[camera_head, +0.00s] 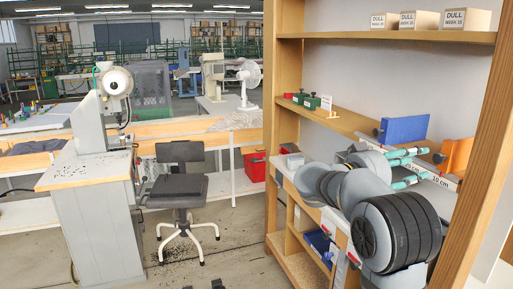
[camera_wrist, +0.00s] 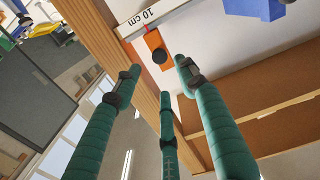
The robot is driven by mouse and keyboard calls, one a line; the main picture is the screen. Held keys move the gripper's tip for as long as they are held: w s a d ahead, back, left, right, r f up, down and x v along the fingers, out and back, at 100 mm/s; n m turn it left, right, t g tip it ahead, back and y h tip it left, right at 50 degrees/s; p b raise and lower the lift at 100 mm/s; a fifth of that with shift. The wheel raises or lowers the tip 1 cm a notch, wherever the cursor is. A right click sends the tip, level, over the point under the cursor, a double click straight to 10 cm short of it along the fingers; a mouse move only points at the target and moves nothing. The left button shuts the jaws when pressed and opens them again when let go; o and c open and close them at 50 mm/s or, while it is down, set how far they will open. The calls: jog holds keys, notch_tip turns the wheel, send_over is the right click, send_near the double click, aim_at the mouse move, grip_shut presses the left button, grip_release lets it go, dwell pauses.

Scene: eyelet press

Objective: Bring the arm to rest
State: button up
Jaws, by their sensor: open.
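My gripper (camera_head: 413,167) is at the right of the head view, in front of the shelf unit, at the end of my bent grey arm. Its teal fingers are spread apart and point right toward the middle shelf. In the wrist view the gripper (camera_wrist: 160,76) shows three teal fingers with dark bands and nothing between them. Beyond the tips is an orange piece (camera_wrist: 155,45) with a black knob; I cannot tell how far away it is.
A wooden post (camera_head: 485,150) rises at right.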

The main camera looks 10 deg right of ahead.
aim_at(437, 156)
jog(key=p+x, duration=0.1)
jog(key=x, duration=0.7)
jog(key=shift+w+d+r, duration=0.15)
jog(key=shift+r, duration=0.05)
jog(key=shift+w+a+f+p, duration=0.1)
jog(key=shift+w+a+p, duration=0.05)
jog(key=shift+w+p, duration=0.4)
jog(key=shift+w+a+f+p, duration=0.1)
jog(key=shift+w+p, duration=0.35)
jog(key=shift+p, duration=0.05)
jog(key=shift+f, duration=0.1)
